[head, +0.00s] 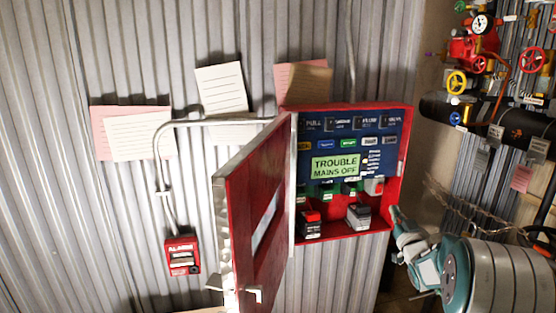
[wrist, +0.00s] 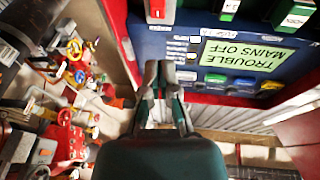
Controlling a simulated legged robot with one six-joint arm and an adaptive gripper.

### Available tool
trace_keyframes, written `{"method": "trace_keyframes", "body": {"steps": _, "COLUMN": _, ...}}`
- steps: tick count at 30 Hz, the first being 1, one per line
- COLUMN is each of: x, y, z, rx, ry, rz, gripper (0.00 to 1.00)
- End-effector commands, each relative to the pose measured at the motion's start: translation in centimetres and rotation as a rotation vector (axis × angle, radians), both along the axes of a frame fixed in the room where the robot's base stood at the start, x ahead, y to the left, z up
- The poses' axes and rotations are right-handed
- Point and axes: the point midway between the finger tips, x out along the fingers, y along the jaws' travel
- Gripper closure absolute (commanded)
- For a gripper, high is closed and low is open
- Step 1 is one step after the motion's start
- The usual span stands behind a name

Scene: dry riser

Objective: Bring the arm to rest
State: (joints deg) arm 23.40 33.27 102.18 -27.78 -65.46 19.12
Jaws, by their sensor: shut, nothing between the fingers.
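My gripper (head: 400,217) shows at the lower right of the head view, on the end of my teal and grey arm. It is just right of the red panel box's lower right corner; I cannot tell whether it touches. In the wrist view my gripper (wrist: 161,72) points up the picture with its fingers together and nothing between them. The red panel box (head: 396,170) stands open on the corrugated wall, its red door (head: 245,215) swung out to the left. Its lit display (head: 336,166) reads "TROUBLE MAINS OFF".
A red pull station (head: 182,256) hangs on the wall at left, with conduit above it. Paper notes (head: 220,90) are stuck around the box. Red and yellow valves and pipes (head: 478,50) fill the upper right; they also show at left in the wrist view (wrist: 65,130).

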Motion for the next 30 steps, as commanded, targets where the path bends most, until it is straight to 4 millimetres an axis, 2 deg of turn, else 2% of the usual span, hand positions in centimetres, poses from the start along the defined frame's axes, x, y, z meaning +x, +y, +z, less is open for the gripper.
{"method": "trace_keyframes", "body": {"steps": 1, "x": -0.4, "y": 0.9, "z": 1.5, "rx": -0.007, "ry": 0.038, "rz": -0.022, "gripper": 1.00}}
{"method": "trace_keyframes", "body": {"steps": 6, "x": -2.6, "y": 3.1, "z": 4.0, "rx": -0.018, "ry": 0.200, "rz": -0.101, "gripper": 1.00}}
{"method": "trace_keyframes", "body": {"steps": 11, "x": -6.0, "y": 5.4, "z": 5.6, "rx": -0.021, "ry": 0.357, "rz": -0.158, "gripper": 1.00}}
{"method": "trace_keyframes", "body": {"steps": 14, "x": -8.7, "y": 6.9, "z": 6.1, "rx": -0.019, "ry": 0.458, "rz": -0.183, "gripper": 1.00}}
{"method": "trace_keyframes", "body": {"steps": 23, "x": -19.1, "y": 11.6, "z": 5.5, "rx": -0.005, "ry": 0.770, "rz": -0.207, "gripper": 1.00}}
{"method": "trace_keyframes", "body": {"steps": 30, "x": -29.2, "y": 15.4, "z": 3.3, "rx": -0.001, "ry": 1.031, "rz": -0.165, "gripper": 1.00}}
